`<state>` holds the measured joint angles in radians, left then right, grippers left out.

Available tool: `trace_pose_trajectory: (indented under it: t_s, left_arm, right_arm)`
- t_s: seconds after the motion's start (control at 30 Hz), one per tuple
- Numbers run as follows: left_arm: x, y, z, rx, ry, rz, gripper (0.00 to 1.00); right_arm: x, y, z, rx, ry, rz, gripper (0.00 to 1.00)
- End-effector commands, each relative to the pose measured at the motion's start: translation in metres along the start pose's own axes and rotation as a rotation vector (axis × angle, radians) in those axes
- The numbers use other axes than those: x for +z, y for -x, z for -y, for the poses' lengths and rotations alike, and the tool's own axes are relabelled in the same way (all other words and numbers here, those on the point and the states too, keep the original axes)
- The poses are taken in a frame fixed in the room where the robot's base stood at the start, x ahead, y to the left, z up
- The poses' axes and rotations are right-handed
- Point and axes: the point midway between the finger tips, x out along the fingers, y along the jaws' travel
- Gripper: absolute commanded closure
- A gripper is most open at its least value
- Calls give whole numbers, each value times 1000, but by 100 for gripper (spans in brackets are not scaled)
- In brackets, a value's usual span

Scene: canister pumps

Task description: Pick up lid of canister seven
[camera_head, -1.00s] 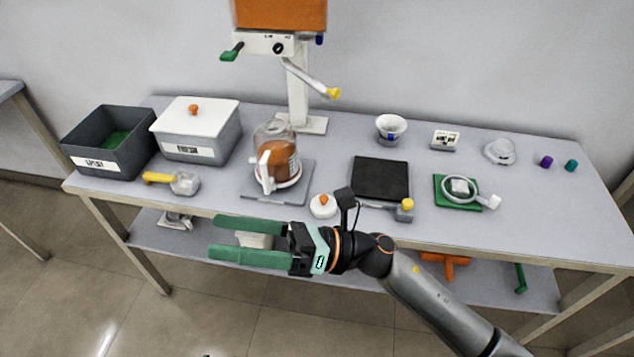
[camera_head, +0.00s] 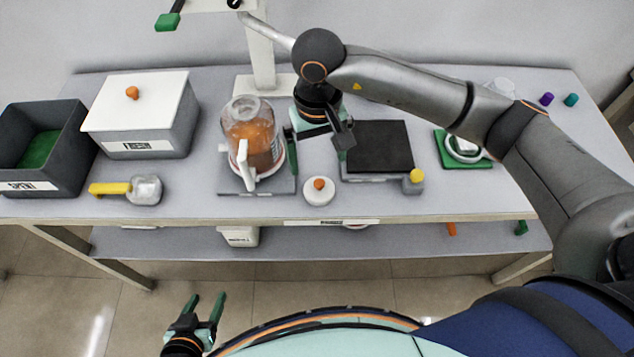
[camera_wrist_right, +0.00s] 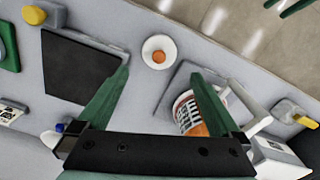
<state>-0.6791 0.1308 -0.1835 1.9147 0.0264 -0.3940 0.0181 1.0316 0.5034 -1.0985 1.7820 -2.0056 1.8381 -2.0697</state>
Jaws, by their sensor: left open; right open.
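A small round white lid with an orange knob (camera_head: 319,191) lies on the table near its front edge; it also shows in the right wrist view (camera_wrist_right: 159,52). To its left a clear canister with orange contents and a white handle (camera_head: 252,135) stands on a grey plate (camera_head: 283,187); no number is readable. My right gripper (camera_head: 318,143) points down behind the lid, between canister and black-topped scale. In the right wrist view it is open (camera_wrist_right: 160,72) and empty, the lid showing beyond its fingertips. My left gripper (camera_head: 206,297) is open and empty, low in front of the table.
The black-topped scale (camera_head: 378,147) is right of the lid. A yellow-handled scoop (camera_head: 128,189), a lidded grey box (camera_head: 150,142) and an open dark bin (camera_head: 70,160) are at left. A green pad (camera_head: 455,162) lies at right.

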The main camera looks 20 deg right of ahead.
Motion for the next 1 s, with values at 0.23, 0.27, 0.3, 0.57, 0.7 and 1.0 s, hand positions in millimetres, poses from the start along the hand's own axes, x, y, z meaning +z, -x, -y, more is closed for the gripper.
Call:
trace_pose_trajectory:
  t_s: [0.23,0.27,0.3,0.57,0.7,1.0]
  left_arm:
    - [-1,3,-1,1,0,3,38]
    - [-1,3,-1,1,0,3,38]
    - [-1,3,-1,1,0,3,38]
    - [-8,9,-1,1,0,3,38]
    - [-8,9,-1,1,0,3,38]
    - [-8,8,-1,1,0,2,38]
  right_arm:
    - [1,-36,1,-4,0,2,0]
    - [1,-37,1,-3,0,2,0]
    - [1,-40,1,-3,0,1,0]
    - [4,-70,-2,-5,-2,6,0]
    - [2,-87,-2,-5,-2,3,0]
    - [2,-92,-2,-5,0,0,1]
